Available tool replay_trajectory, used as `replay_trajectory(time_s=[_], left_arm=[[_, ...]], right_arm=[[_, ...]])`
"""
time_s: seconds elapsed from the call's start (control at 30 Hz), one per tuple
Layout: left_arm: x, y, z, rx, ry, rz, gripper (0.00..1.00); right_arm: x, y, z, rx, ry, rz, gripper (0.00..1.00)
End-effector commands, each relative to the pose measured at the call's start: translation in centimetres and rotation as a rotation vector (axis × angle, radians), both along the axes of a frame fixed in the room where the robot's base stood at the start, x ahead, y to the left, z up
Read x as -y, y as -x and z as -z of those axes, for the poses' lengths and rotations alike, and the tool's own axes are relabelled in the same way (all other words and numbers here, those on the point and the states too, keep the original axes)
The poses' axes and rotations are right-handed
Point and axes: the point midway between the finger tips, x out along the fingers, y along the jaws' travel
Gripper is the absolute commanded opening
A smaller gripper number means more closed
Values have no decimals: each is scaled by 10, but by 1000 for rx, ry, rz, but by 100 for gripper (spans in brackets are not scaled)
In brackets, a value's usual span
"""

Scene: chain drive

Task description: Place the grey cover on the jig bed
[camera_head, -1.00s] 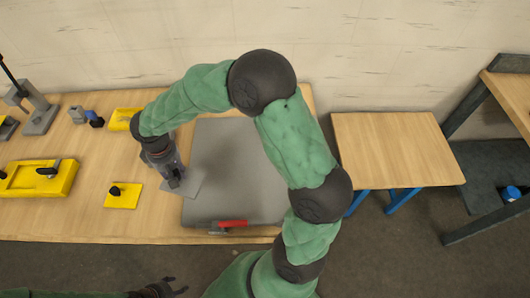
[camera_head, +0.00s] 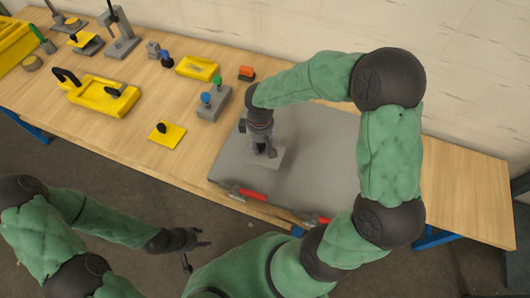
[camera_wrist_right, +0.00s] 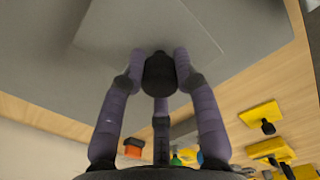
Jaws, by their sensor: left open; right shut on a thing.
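The grey cover (camera_head: 267,158) is a thin flat plate with a black knob. My right gripper (camera_head: 264,150) is shut on that knob, and the cover is over the large grey case. In the right wrist view the black knob (camera_wrist_right: 159,73) sits between the fingers, with the plate (camera_wrist_right: 140,28) beyond them. Whether the plate touches the case is unclear. A yellow fixture with black clamps (camera_head: 103,93), seemingly the jig bed, lies on the table's left part, away from the cover. My left gripper (camera_head: 190,243) is open and empty, in front of the table's edge.
The grey case (camera_head: 318,150) has red handles. A grey stand (camera_head: 121,45) is behind.

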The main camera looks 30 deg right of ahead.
Motion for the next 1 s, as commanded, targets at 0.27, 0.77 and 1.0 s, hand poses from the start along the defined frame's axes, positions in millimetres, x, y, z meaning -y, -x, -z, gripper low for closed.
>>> replay_trajectory(time_s=[0.27,0.77,1.0], left_arm=[[0,0,6,0,0,0,52],[0,0,15,0,0,0,52],[0,0,17,0,0,0,52]], right_arm=[[11,5,15,1,0,2,0],[13,5,45,2,0,0,0],[12,5,49,1,0,0,55]])
